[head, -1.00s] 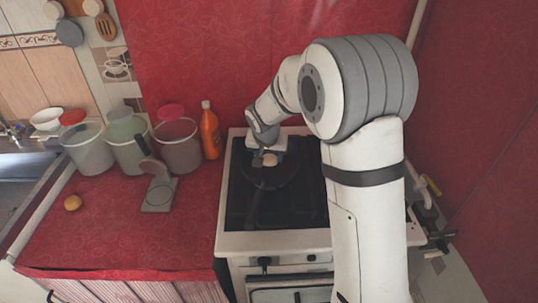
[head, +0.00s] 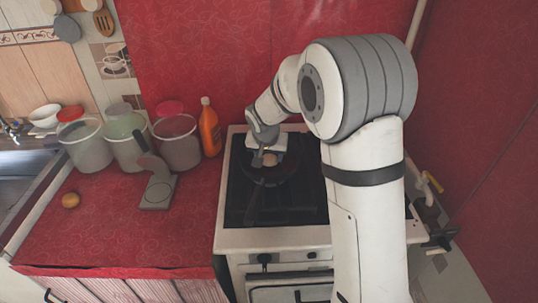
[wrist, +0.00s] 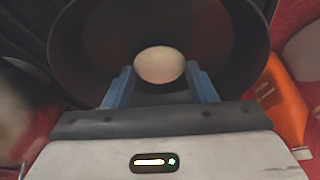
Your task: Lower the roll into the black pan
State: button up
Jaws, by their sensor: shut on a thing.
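The roll (wrist: 160,65) is a pale, rounded thing between the two blue fingers of my gripper (wrist: 160,70) in the wrist view. My gripper is shut on it. The black pan (wrist: 236,28) is behind and around the roll in that view, with its dark interior facing me. In the head view the pan (head: 288,174) sits on the stove with its handle toward the front. My gripper (head: 264,160) and the small roll (head: 270,159) are over the pan's inside. I cannot tell whether the roll touches the pan's bottom.
The stove (head: 240,238) has dark grates. An orange bottle (head: 209,128) stands close to its left, beside several tubs (head: 177,145). A grey stand-like object (head: 158,190) and a small yellowish round thing (head: 71,200) are on the red counter (head: 120,235); its front is clear.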

jog(key=shift+f+b, duration=0.4)
jog(key=shift+f, duration=0.05)
jog(key=o, duration=1.1)
jog(key=shift+o, duration=0.2)
jog(key=shift+r, duration=0.1)
jog(key=d+v, duration=0.1)
jog(key=v, duration=0.6)
jog(key=s+d+r, duration=0.1)
jog(key=s+d, duration=0.3)
jog(key=s, duration=0.5)
jog(key=s+d+r+n+g, duration=0.1)
jog(key=s+d, duration=0.3)
jog(key=s, duration=0.6)
jog(key=s+d+r+n, duration=0.1)
jog(key=s+d, duration=0.3)
jog(key=s, duration=0.5)
jog(key=shift+s+g+y, duration=0.25)
jog(key=shift+g+y, duration=0.15)
